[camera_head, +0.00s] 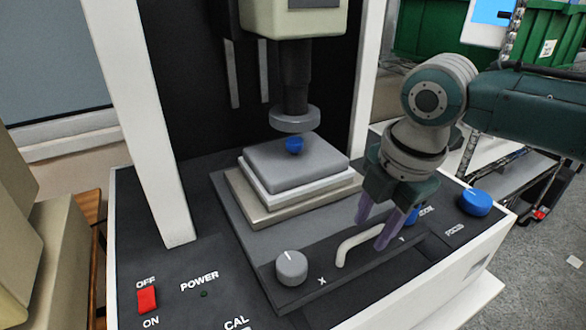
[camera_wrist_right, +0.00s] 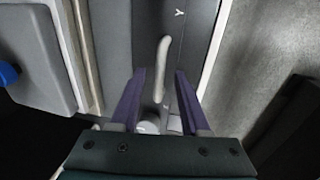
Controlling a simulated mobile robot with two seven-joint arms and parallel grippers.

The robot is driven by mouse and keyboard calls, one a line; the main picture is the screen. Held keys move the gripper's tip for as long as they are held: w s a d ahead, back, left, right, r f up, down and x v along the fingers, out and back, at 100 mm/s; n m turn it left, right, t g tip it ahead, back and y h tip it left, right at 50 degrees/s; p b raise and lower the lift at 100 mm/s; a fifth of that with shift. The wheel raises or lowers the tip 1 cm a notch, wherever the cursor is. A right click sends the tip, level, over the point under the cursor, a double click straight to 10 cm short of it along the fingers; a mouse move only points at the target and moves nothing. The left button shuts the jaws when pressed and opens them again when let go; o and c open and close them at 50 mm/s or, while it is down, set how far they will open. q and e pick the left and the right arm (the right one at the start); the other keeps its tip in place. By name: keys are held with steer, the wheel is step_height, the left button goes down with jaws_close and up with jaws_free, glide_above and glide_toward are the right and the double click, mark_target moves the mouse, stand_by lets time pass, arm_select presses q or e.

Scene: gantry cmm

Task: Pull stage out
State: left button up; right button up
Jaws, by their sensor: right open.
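The stage (camera_head: 290,165), a stack of grey and pale plates, sits on the dark machine bed under the probe column. A cream bar handle (camera_head: 358,238) stands on the dark front strip of the stage and also shows in the right wrist view (camera_wrist_right: 162,62). My right gripper (camera_head: 372,233) is open, with its purple fingers pointing down at the handle. In the right wrist view its fingertips (camera_wrist_right: 160,74) lie on either side of the handle. I cannot tell whether they touch it. My left gripper is not in view.
A grey knob (camera_head: 291,267) marked X stands left of the handle. A blue focus knob (camera_head: 474,202) is at the right. A red power switch (camera_head: 147,299) is at the front left. The probe (camera_head: 295,119) hangs over a blue piece (camera_head: 294,145) on the stage.

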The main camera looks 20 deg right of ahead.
steer(key=shift+f, duration=0.15)
steer(key=shift+c, duration=0.4)
jaws_close()
stand_by(1.0)
